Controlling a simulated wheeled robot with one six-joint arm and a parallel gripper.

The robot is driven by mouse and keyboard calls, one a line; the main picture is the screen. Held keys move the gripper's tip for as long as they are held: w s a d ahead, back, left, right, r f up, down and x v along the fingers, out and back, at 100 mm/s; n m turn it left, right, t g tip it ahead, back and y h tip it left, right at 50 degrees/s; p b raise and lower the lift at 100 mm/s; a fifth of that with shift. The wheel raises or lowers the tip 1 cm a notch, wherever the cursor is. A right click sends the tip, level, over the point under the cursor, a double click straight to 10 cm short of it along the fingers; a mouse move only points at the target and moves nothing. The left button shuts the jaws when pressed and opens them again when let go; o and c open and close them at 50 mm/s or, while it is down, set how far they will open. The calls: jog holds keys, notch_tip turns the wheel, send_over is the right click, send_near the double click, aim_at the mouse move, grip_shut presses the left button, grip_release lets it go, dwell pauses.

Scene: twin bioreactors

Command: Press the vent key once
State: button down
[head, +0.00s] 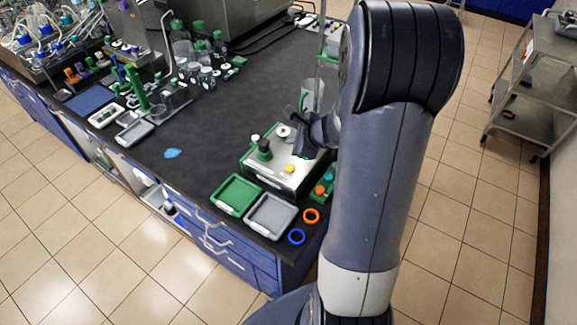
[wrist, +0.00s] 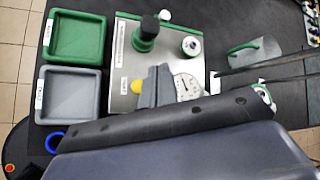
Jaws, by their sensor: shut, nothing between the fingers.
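The yellow round key (head: 289,169), which I take for the vent key, sits on the pale metal top of a box-shaped unit (head: 255,168). In the wrist view the yellow key (wrist: 136,87) has a small label beside it, too small to read. My gripper (head: 302,150) is over the unit's top, shut and empty. In the wrist view my gripper (wrist: 157,86) lies just right of the yellow key and partly covers the dial gauge (wrist: 187,85). I cannot tell the height of the fingertips over the top.
A dark green knob (wrist: 145,35) and a round white-capped fitting (wrist: 191,45) stand on the unit. A green tray (head: 237,195) and a grey tray (head: 270,216) lie before it. Orange (head: 311,215) and blue (head: 297,237) rings lie near the bench corner.

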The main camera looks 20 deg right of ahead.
jog(key=shift+f, duration=0.1)
jog(key=b, duration=0.6)
send_over(293, 170)
notch_tip(293, 170, down, 7)
jog(key=shift+w+f, duration=0.1)
jog(key=shift+f, duration=0.1)
jog(key=shift+f+b, duration=0.65)
jog(key=shift+b, duration=0.25)
jog(key=shift+f, duration=0.1)
dwell(0.8)
jog(key=shift+f+b, duration=0.3)
jog(key=shift+b, duration=0.25)
jog(key=shift+f+b, duration=0.45)
jog(key=shift+b, duration=0.05)
dwell(0.4)
jog(key=shift+r, duration=0.1)
jog(key=shift+r+p, duration=0.65)
jog(key=shift+r, duration=0.1)
